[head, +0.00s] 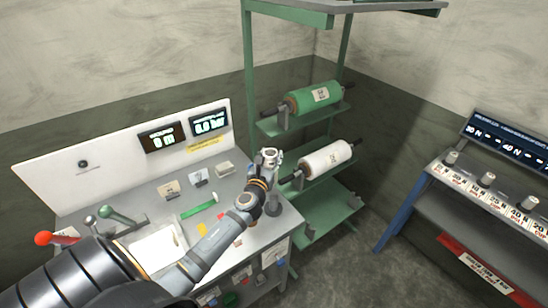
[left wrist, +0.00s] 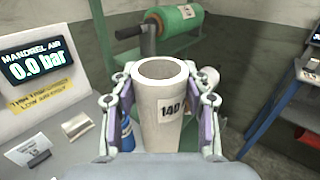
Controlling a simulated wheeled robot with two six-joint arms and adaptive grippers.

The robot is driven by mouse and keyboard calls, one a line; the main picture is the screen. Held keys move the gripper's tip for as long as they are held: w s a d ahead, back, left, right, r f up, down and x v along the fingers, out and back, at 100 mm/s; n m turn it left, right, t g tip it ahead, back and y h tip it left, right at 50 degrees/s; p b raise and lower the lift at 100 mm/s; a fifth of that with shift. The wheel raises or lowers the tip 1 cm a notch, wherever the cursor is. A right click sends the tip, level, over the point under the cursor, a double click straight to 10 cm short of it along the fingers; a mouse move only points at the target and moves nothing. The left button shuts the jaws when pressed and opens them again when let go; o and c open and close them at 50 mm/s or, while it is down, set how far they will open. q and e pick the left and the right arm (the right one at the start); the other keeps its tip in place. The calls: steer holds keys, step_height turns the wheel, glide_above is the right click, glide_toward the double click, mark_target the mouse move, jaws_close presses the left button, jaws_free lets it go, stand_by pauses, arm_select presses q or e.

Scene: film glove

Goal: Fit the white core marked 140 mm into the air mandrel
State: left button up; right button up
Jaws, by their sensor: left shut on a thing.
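The white core (left wrist: 163,105) is a pale hollow tube with a 140 label facing the left wrist camera. My left gripper (left wrist: 163,112) is shut on it, one finger on each side. The core stands roughly upright, its open top showing. In the head view my left gripper (head: 269,160) is over the right end of the bench, beside the rack, and the core is hardly visible there. I cannot tell for sure which part is the air mandrel. A display (left wrist: 42,58) labelled MANDREL AIR reads 0.0 bar. My right gripper is not in view.
A green rack (head: 268,124) holds a green roll (head: 313,97) and a white roll (head: 327,158), close to my left gripper. The grey bench (head: 150,205) carries levers, cards and a green tool (head: 198,206). A second bench (head: 450,215) with small weights stands right. Floor between is clear.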

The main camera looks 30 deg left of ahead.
arm_select(q)
steer(key=shift+w+d+f+b, duration=0.25)
steer(key=shift+w+f+b, duration=0.05)
steer(key=shift+f+b, duration=0.1)
steer(key=shift+d+f+b, duration=0.85)
steer(key=shift+f+b, duration=0.15)
steer(key=shift+b, duration=0.15)
steer(key=shift+s+a+f+b, duration=0.1)
steer(key=shift+a+f+b, duration=0.15)
steer(key=shift+f+b, duration=0.4)
steer(key=shift+s+a+f+b, duration=0.1)
steer(key=shift+a+f+b, duration=0.1)
steer(key=shift+f+b, duration=0.35)
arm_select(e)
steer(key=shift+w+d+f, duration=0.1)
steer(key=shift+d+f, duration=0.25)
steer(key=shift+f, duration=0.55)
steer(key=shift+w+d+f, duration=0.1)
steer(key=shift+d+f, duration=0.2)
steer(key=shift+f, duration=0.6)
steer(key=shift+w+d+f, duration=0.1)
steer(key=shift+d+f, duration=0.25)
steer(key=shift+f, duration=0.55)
arm_select(q)
steer(key=shift+w+d+f, duration=0.1)
steer(key=shift+p, duration=0.35)
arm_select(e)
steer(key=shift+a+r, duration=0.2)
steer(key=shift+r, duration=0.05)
